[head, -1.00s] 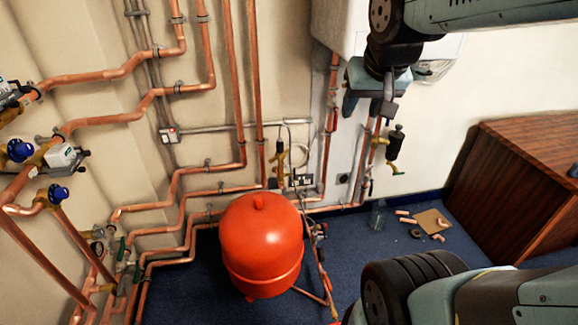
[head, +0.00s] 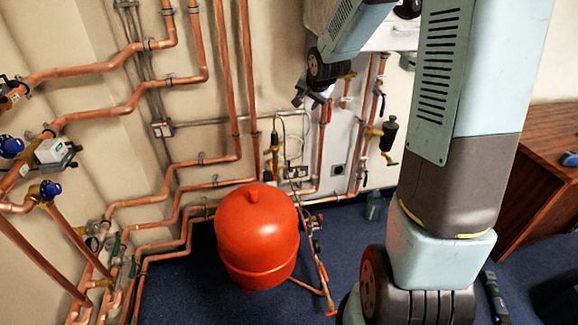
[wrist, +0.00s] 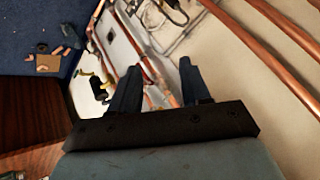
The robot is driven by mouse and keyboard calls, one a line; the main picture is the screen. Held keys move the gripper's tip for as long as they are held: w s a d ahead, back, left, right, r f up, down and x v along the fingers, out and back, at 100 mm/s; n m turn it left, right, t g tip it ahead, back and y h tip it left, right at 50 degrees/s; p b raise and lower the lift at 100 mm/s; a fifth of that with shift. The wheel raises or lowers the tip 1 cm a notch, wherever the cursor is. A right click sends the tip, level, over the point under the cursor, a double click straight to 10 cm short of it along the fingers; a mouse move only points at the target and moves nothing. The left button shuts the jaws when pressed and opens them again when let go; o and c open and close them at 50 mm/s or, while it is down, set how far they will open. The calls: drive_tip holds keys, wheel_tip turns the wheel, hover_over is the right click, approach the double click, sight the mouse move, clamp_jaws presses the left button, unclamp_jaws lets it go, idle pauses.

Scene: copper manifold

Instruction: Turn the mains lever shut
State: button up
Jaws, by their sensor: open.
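I cannot tell for certain which fitting is the mains lever. A small red handle (head: 328,110) sits on a copper pipe on the grey wall board. A dark fitting with brass parts (head: 389,133) is to its right, and it also shows in the wrist view (wrist: 98,88). My gripper (head: 308,102) is in front of the wall, just left of the red handle in the picture; I cannot tell the gap. In the wrist view my gripper (wrist: 160,66) has its fingers apart, with nothing seen held between them. The wall board and pipes show beyond the fingers.
A red vessel (head: 257,240) stands on the blue floor below my gripper. Copper pipes (head: 150,95) with blue-capped valves run along the left wall. A wooden cabinet (head: 535,160) stands at right. A white boiler casing (head: 400,35) is partly hidden behind my arm.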

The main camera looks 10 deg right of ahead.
drive_tip(key=w+a+f+m+t+y, duration=0.1)
drive_tip(key=w+f+m+y, duration=0.15)
drive_tip(key=w+f, duration=0.75)
drive_tip(key=m+t+y, duration=0.1)
drive_tip(key=m+t, duration=0.5)
drive_tip(key=m, duration=1)
approach(289, 163)
drive_tip(key=s+a+r, duration=0.3)
drive_tip(key=a+r, duration=0.1)
drive_tip(key=r, duration=0.3)
wheel_tip(289, 163, down, 9)
drive_tip(key=s+d+m+t+h, duration=0.2)
drive_tip(key=s+m+t+h, duration=0.15)
drive_tip(key=m, duration=0.65)
drive_tip(key=shift+g, duration=0.35)
drive_tip(key=w, duration=1.4)
drive_tip(key=shift+w+a, duration=0.15)
drive_tip(key=shift+w, duration=0.05)
drive_tip(key=shift+c, duration=0.2)
